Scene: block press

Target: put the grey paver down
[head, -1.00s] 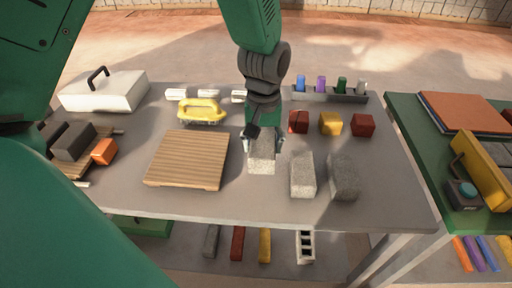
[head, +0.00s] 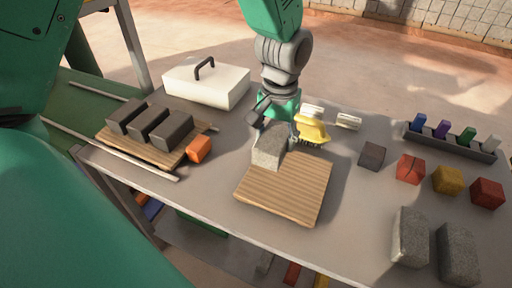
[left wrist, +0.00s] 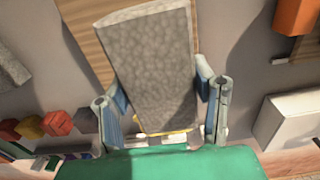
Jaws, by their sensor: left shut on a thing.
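The grey paver (head: 268,147) is a speckled block held in my left gripper (head: 275,124). It shows at the far left corner of the slatted wooden board (head: 290,189), overlapping it; I cannot tell whether it touches the board. In the left wrist view the paver (left wrist: 150,65) fills the middle between the blue-grey fingers of the gripper (left wrist: 163,98), with part of the board (left wrist: 85,32) behind it. My right gripper is out of view.
A yellow-handled brush (head: 312,130) stands close behind the board. An orange block (head: 199,149) and a pallet (head: 142,148) with dark blocks lie left. A white box (head: 207,86) is behind. A dark block (head: 372,155) and coloured blocks are right. Table is clear between board and right pavers.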

